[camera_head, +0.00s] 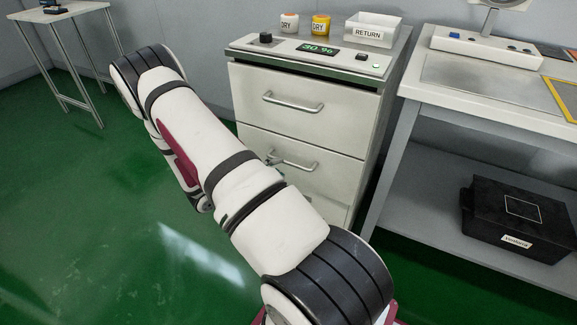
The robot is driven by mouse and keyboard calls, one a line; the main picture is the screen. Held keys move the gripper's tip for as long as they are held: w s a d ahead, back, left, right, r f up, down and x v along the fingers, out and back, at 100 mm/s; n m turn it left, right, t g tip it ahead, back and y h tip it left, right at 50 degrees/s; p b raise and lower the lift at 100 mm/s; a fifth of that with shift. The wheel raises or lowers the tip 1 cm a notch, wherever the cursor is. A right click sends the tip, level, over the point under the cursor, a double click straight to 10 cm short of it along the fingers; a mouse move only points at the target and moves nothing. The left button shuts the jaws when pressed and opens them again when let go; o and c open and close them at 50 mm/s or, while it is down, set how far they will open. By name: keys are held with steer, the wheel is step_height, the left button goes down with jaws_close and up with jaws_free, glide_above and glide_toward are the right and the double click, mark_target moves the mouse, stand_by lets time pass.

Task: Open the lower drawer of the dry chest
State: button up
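The dry chest (362,130) is a white cabinet with a dark-edged top and a display reading about 30 %. Its upper drawer (330,130) looks shut, with a bar handle (292,106). The lower drawer (335,180) below it also looks flush with the front, and its bar handle (300,165) shows partly. My arm crosses in front of the chest's lower left. A small grey part of my gripper (273,161) seems to show at the left end of the lower handle. The rest is hidden behind my arm, so contact and finger opening cannot be told.
On the chest stand two DRY jars (320,25) and a white RETURN tray (372,42). A bench (470,85) stands close on the right, with a black box (515,215) on its lower shelf. Green floor (90,220) is clear at left.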

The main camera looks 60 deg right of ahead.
mark_target(289, 163)
steer(key=shift+b+x, duration=0.6)
steer(key=shift+x, duration=2.45)
jaws_close()
